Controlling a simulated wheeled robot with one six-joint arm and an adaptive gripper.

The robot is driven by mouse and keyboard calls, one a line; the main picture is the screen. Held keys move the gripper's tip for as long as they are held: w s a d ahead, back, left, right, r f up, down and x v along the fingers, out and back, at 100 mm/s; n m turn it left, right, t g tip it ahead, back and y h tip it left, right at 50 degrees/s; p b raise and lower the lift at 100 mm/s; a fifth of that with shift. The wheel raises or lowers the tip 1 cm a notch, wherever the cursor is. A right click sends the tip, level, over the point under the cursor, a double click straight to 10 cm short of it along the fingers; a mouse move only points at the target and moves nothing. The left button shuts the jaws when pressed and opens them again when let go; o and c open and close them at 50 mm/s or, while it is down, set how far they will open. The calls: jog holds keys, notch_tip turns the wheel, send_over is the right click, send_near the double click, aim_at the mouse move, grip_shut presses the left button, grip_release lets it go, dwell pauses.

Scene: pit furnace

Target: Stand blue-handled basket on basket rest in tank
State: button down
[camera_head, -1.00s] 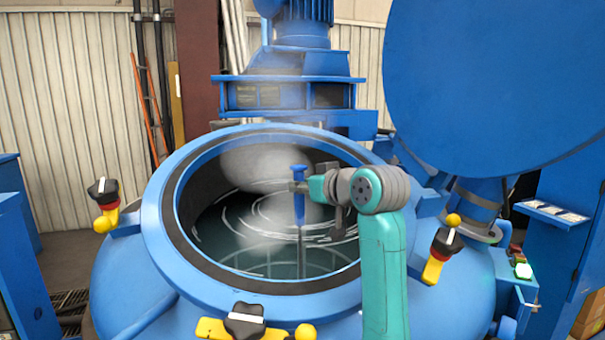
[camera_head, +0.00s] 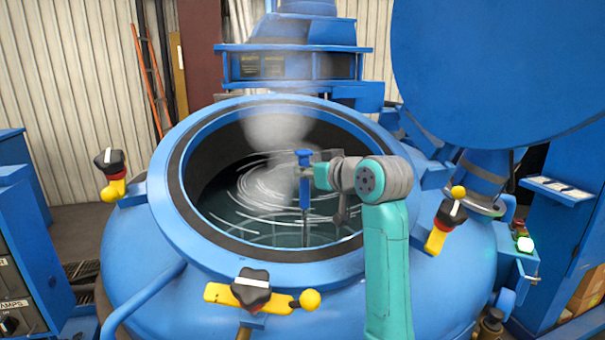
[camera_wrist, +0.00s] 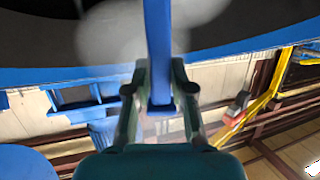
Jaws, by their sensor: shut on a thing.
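The blue-handled basket shows mainly as its upright blue handle (camera_head: 304,190) inside the round tank opening, with a thin rod running down to the dark swirling liquid. The basket body is not visible. My gripper (camera_head: 310,175) is shut on the handle's upper part from the right, below the level of the tank's far rim in the picture. In the wrist view the blue handle (camera_wrist: 158,40) stands between both fingers of my gripper (camera_wrist: 160,98). The tank (camera_head: 190,230) is blue with a wide dark-lined rim. The basket rest cannot be made out under the liquid and haze.
Yellow clamps with black knobs ring the tank: front (camera_head: 251,290), left (camera_head: 110,175) and right (camera_head: 443,228). A large blue round lid (camera_head: 490,70) stands swung open at the right. Pale vapour rises from the liquid.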

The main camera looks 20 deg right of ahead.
jog(key=shift+f, duration=0.25)
dwell(0.4)
jog(key=shift+c, duration=1.6)
grip_release()
jog(key=shift+f, duration=0.1)
jog(key=shift+s, duration=0.1)
jog(key=v, duration=1.1)
